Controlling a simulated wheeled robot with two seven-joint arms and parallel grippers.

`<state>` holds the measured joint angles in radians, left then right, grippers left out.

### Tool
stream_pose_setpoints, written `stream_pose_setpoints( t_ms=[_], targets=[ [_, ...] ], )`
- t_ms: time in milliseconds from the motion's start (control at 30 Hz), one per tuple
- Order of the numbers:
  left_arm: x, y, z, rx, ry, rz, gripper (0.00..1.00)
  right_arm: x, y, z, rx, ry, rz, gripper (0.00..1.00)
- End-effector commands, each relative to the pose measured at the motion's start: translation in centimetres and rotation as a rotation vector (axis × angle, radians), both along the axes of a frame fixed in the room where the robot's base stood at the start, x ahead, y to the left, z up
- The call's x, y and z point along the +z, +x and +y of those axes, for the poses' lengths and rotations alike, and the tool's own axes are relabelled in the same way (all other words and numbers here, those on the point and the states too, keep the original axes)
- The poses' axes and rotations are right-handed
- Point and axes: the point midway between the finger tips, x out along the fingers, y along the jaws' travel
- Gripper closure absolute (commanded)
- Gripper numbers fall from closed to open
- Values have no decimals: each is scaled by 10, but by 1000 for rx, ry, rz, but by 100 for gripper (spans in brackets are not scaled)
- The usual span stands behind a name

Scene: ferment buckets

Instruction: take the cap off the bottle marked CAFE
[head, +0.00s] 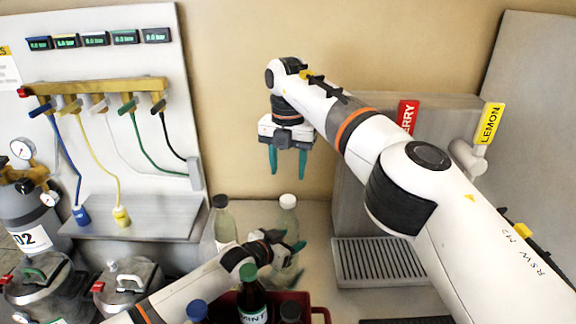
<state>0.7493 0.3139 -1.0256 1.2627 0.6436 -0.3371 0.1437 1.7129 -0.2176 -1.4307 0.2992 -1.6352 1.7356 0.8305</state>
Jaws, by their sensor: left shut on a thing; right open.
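A clear bottle with a white cap (288,201) stands upright on the counter in the middle. My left gripper (290,250) is shut on this bottle, around its body. The gripper and arm hide part of it, and I cannot read a label on it. I cannot read the word CAFE on any bottle.
A tap dispenser with a drip grate (380,262) is right. A gas-hose panel (110,130) and metal kegs (127,284) are left.

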Motion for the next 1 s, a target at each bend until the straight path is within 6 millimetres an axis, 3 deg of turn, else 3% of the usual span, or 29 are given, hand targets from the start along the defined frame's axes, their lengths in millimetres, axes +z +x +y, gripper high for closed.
stream_pose_setpoints(
  t_ms=[600, 800, 1000],
  targets=[
    [0, 0, 0, 0, 0, 0, 100, 0, 0, 0, -1277, 1, -1, 50],
    [0, 0, 0, 0, 0, 0, 100, 0, 0, 0, -1549, 0, -1, 50],
    [0, 0, 0, 0, 0, 0, 100, -4, 0, -1, -1650, 0, 1, 50]
  ],
)
